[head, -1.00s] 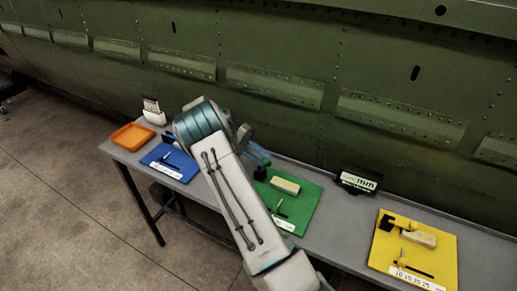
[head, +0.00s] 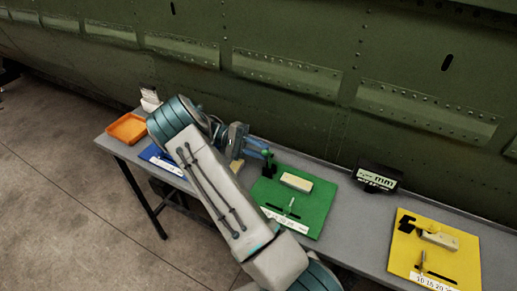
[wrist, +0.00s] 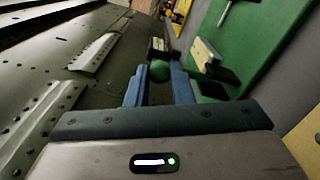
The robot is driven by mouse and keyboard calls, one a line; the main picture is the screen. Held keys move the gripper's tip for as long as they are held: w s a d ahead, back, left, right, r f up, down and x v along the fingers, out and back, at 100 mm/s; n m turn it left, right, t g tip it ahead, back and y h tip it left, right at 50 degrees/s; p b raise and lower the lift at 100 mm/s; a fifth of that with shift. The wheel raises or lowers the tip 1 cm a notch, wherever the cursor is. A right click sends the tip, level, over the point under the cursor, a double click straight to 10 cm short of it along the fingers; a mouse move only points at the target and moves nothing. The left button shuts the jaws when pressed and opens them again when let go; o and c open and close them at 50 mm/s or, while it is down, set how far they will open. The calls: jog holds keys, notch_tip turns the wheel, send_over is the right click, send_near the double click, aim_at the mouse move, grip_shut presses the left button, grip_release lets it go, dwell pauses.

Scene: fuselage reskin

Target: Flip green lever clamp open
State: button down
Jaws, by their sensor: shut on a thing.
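The green board (head: 318,213) lies on the bench, with a dark green lever clamp (head: 268,169) at its back left corner. In the wrist view, the lever's round green knob (wrist: 160,71) sits between the two blue fingers of my gripper (wrist: 160,88), which are shut on it. In the head view my gripper (head: 258,150) is at the clamp, and the knob is hard to make out there. A cream block (head: 296,182) lies on the board beside the clamp, and it also shows in the wrist view (wrist: 206,54). The lever's exact angle is unclear.
A yellow board (head: 462,262) with a clamp and block lies to the right, past a black "mm" display (head: 378,178). A blue board (head: 153,153) and an orange tray (head: 127,128) are at the left. The green fuselage wall (head: 300,110) rises closely behind the bench.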

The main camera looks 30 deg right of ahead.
jog(key=c, duration=1.3)
grip_release()
jog(key=shift+o, duration=0.2)
jog(key=shift+v, duration=3.75)
jog(key=shift+f, duration=0.1)
